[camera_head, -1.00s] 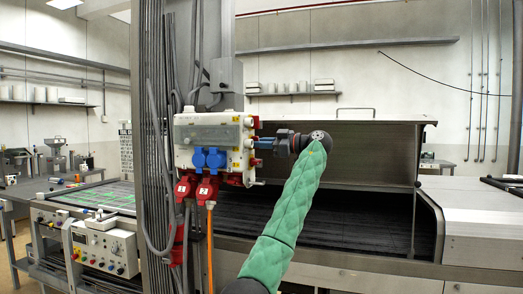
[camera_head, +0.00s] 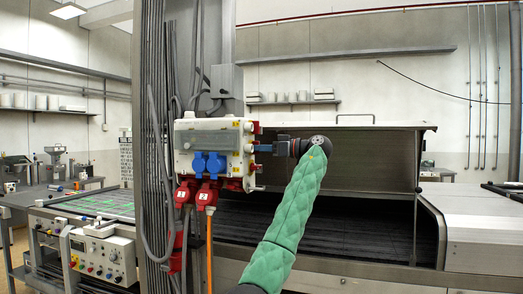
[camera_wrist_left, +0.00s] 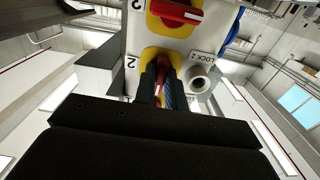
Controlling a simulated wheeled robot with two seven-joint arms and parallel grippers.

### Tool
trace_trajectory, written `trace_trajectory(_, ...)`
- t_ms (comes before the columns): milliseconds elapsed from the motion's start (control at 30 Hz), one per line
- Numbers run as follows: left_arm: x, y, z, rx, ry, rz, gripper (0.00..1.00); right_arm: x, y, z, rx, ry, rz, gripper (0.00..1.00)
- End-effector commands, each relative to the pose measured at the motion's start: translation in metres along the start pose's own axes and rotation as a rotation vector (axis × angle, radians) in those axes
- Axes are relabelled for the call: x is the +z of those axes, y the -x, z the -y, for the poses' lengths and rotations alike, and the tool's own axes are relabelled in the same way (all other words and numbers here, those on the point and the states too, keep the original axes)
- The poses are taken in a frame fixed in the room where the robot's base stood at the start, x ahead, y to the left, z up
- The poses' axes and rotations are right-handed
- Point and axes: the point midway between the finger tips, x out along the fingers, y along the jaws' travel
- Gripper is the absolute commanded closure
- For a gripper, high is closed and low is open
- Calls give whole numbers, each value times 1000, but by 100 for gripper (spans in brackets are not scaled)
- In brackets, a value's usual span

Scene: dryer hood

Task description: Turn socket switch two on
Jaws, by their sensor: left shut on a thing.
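The socket box (camera_head: 216,133) is white, with two blue sockets (camera_head: 207,162) on its front and switches on its right side. In the left wrist view, socket switch two (camera_wrist_left: 150,54) is a red handle on a yellow plate beside the label "2". My left gripper (camera_head: 257,147) reaches the box's right side from the right. In the wrist view its dark fingers (camera_wrist_left: 163,76) are shut on the red handle and cover much of it, so its exact angle is hard to tell. My right gripper is not in view.
Another red-and-yellow switch (camera_wrist_left: 176,12) is just above in the wrist view, and a white "LOCK 2" knob (camera_wrist_left: 199,79) is to the right. Red plugs (camera_head: 206,195) hang below the box. A cable-covered column (camera_head: 156,130) stands left; the dryer hood (camera_head: 345,155) is behind my arm.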

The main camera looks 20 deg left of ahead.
Motion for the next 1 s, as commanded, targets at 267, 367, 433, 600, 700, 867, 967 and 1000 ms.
trace_trajectory(267,0,0,0,1,0,-1,80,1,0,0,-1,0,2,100)
trace_trajectory(367,0,0,0,1,1,-1,66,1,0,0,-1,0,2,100)
trace_trajectory(433,0,0,0,1,1,-1,66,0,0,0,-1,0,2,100)
trace_trajectory(600,0,0,0,1,1,-1,66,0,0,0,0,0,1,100)
trace_trajectory(700,0,5,0,1,1,-1,66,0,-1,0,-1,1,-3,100)
trace_trajectory(867,2,25,0,2,1,-1,66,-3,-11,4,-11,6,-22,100)
trace_trajectory(967,2,41,-1,3,1,-1,66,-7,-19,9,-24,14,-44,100)
trace_trajectory(1000,2,48,-1,2,1,-1,66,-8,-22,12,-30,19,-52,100)
